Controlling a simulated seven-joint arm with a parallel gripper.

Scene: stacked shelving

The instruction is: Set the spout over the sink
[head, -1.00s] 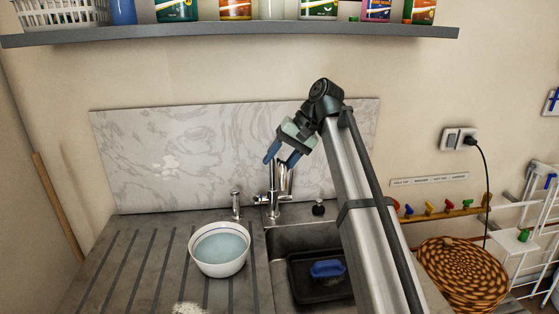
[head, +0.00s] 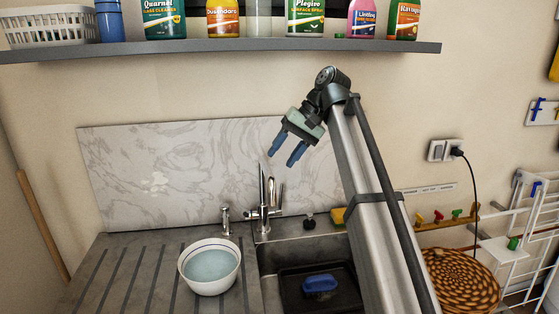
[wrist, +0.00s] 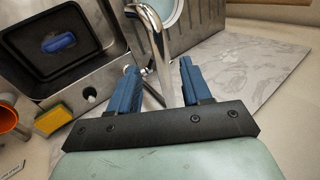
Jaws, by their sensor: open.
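The chrome spout (head: 263,188) rises from the tap at the back of the counter, near the sink's left edge. In the wrist view the curved spout (wrist: 164,65) shows between my finger lines, its end near the boundary of sink and drainboard. The sink (head: 268,268) lies at front right of the tap; it also shows in the wrist view (wrist: 105,70). My gripper (head: 281,160) is open and empty, above and slightly right of the spout, apart from it in the head view. In the wrist view the fingers (wrist: 160,64) point towards the tap.
A white bowl of pale liquid (head: 210,272) stands on the drainboard left of the tap. A black tray (head: 290,300) with a blue brush (head: 320,284) sits in the sink. A yellow sponge (head: 338,217) lies behind the sink. A bottle shelf (head: 225,54) hangs above.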

